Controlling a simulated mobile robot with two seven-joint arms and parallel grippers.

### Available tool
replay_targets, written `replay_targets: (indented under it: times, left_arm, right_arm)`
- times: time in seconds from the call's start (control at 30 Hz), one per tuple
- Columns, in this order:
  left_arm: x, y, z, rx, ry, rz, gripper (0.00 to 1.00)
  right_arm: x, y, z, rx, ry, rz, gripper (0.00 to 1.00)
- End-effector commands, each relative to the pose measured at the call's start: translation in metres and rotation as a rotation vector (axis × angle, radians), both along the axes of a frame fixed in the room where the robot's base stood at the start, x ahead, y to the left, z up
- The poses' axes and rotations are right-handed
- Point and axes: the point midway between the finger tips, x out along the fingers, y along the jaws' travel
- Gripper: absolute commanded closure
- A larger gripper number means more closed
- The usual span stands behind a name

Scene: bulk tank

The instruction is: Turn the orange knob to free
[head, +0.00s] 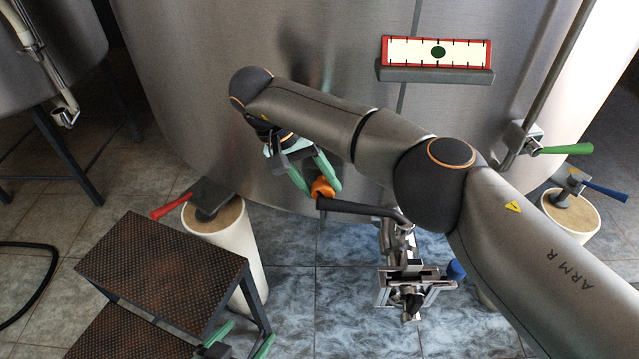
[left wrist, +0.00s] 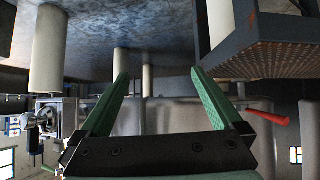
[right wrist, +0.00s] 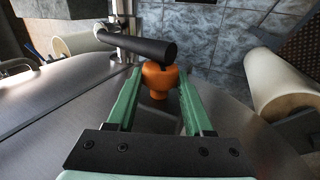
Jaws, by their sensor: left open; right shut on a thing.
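The orange knob (head: 322,187) sits at the end of a dark bar-shaped handle (head: 362,208) low on the front of the steel tank. My right gripper (head: 318,181) is shut on the knob, reaching it from the upper left. In the right wrist view the knob (right wrist: 158,78) lies between the green fingertips, with the dark handle (right wrist: 150,48) just beyond. Any marking for free is not visible. My left gripper (head: 243,340) is open and empty, low beside the step stool; its spread fingers (left wrist: 160,78) show in the left wrist view.
A brown-topped step stool (head: 165,265) stands at the left. Metal valve fittings (head: 410,285) with a blue knob lie below the handle. A red lever (head: 171,206) is left, green (head: 565,149) and blue (head: 605,190) levers right. A gauge (head: 436,52) is on the tank.

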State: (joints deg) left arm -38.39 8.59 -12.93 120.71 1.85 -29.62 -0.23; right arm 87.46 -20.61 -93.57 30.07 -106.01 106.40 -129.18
Motion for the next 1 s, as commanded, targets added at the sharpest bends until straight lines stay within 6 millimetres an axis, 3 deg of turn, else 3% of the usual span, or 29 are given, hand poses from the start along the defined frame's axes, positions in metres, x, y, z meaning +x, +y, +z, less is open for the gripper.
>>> replay_targets:
  times: [0.43, 0.47, 0.7, 1.0]
  left_arm:
    - [0.0108, 0.002, 0.01, 0.007, -0.045, -0.008, 0.0]
    - [0.0109, 0.0018, 0.01, 0.007, -0.045, -0.008, 0.0]
    - [0.0097, 0.0006, 0.0086, 0.006, -0.039, -0.01, 0.0]
    - [0.0071, -0.0012, 0.0082, 0.0, -0.031, -0.007, 0.0]
  right_arm:
    - [0.001, -0.0006, 0.0011, -0.01, -0.003, -0.001, 1.0]
    - [0.001, -0.0006, 0.0011, -0.01, -0.003, -0.001, 0.47]
    - [0.0005, -0.0003, 0.0005, -0.009, -0.002, 0.0, 0.2]
    - [-0.0002, 0.0003, 0.0017, -0.008, -0.001, 0.0, 0.19]
